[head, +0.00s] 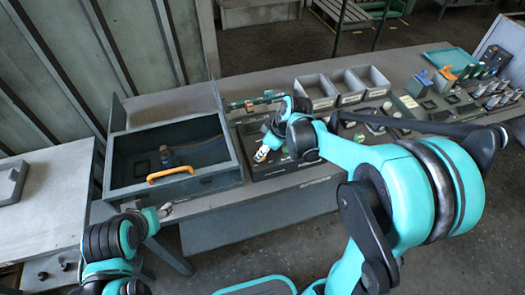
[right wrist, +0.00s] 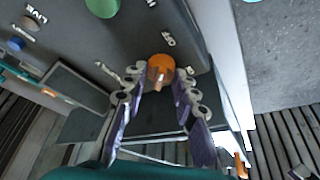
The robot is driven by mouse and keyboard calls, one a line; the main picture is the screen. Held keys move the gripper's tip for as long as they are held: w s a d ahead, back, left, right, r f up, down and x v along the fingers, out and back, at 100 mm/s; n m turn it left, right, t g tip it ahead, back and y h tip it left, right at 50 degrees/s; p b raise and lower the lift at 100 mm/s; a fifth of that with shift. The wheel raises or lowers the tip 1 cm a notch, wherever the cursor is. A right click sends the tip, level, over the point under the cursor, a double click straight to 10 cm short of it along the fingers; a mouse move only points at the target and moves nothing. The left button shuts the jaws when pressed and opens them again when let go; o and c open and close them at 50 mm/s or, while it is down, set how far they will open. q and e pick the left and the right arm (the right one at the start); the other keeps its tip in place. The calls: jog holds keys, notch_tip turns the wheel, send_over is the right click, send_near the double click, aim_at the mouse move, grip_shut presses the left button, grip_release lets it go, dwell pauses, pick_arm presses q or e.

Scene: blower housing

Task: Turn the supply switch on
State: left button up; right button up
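An orange rotary knob (right wrist: 160,67), apparently the supply switch, is on the dark panel in the right wrist view. In the head view my right gripper (head: 264,152) is low over the dark control panel (head: 287,178) and hides the knob. My left gripper (head: 165,210) is in front of the open box, away from the panel; its fingers are too small to judge.
A green button (right wrist: 102,6) and a blue knob (right wrist: 15,44) are on the same panel. An open grey box (head: 118,180) with an orange handle (head: 170,174) stands left of the panel. Grey bins (head: 316,92) stand behind, and several small parts lie at the bench's right.

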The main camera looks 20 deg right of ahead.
grip_shut()
jog(key=m+t+h, duration=0.1)
jog(key=m, duration=0.2)
jog(key=shift+s+a+m, duration=0.1)
jog(key=shift+a+m, duration=0.05)
jog(key=shift+m, duration=0.25)
jog(key=m+h, duration=0.1)
jog(key=m, duration=0.1)
jog(key=m+h, duration=0.1)
jog(key=m, duration=0.2)
jog(key=shift+a+t+p, duration=0.15)
jog(key=shift+t+p, duration=0.15)
jog(key=shift+p, duration=0.05)
jog(key=m+h, duration=0.1)
jog(key=m, duration=0.3)
jog(key=shift+a+m+h, duration=0.1)
jog(key=shift+m+h, duration=0.3)
jog(key=shift+m+g+h, duration=0.35)
jog(key=shift+m, duration=0.75)
jog(key=shift+m+g+h, duration=0.35)
jog(key=shift+m, duration=0.75)
